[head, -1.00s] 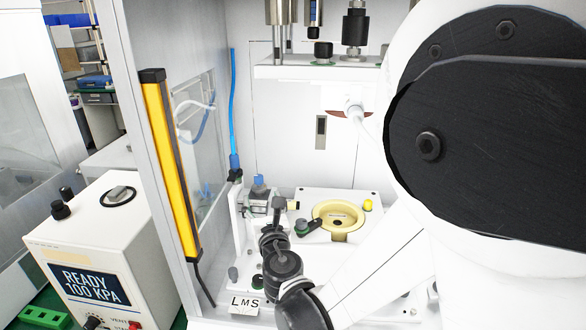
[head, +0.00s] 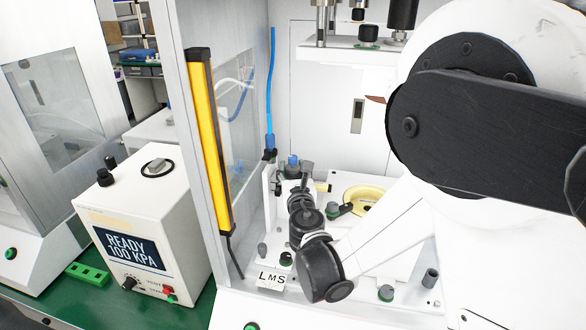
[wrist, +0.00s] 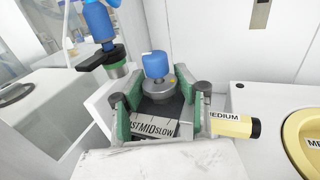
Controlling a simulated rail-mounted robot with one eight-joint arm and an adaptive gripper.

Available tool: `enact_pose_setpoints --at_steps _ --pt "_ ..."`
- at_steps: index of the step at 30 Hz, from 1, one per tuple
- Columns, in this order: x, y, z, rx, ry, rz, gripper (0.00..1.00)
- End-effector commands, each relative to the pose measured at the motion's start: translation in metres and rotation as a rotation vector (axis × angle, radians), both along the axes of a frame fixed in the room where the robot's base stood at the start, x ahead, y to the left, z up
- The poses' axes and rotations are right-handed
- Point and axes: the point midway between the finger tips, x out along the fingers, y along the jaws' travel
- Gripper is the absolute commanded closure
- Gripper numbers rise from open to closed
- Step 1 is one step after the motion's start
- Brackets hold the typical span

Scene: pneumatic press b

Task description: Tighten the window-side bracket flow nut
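The flow control on the bracket has a blue cap (wrist: 156,65) above a round grey nut (wrist: 160,86). The blue cap also shows in the head view (head: 292,160). My gripper (wrist: 160,98) comes in from the near side, with its green and dark fingers on the left and right of the nut. The finger ends are close to the nut, but I cannot tell whether they touch it. In the head view my gripper (head: 304,180) partly hides the bracket.
A blue hose fitting (wrist: 104,28) stands at the left. A yellow cylinder labelled MEDIUM (wrist: 232,126) sticks out at the right, near a yellow ring (head: 366,199). A yellow light bar (head: 208,140) and the READY 100 KPA box (head: 140,240) stand left of the press.

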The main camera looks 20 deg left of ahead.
Motion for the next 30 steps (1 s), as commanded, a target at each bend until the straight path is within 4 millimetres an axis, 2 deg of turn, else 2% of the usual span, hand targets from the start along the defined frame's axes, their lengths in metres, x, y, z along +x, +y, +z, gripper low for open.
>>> enact_pose_setpoints --at_steps 1,6,19,29,30 --pt "-0.0001 0.0 0.0 0.0 0.0 0.0 0.78" --pt "-0.0002 -0.0001 0.0001 0.0 0.0 0.0 0.98" --pt "0.0 0.0007 -0.0011 0.0 0.0 -0.127 0.98" --pt "-0.0001 -0.0001 0.0003 0.0 0.0 -0.139 0.98" --pt "-0.0001 -0.0001 0.0003 0.0 0.0 -0.138 0.69"
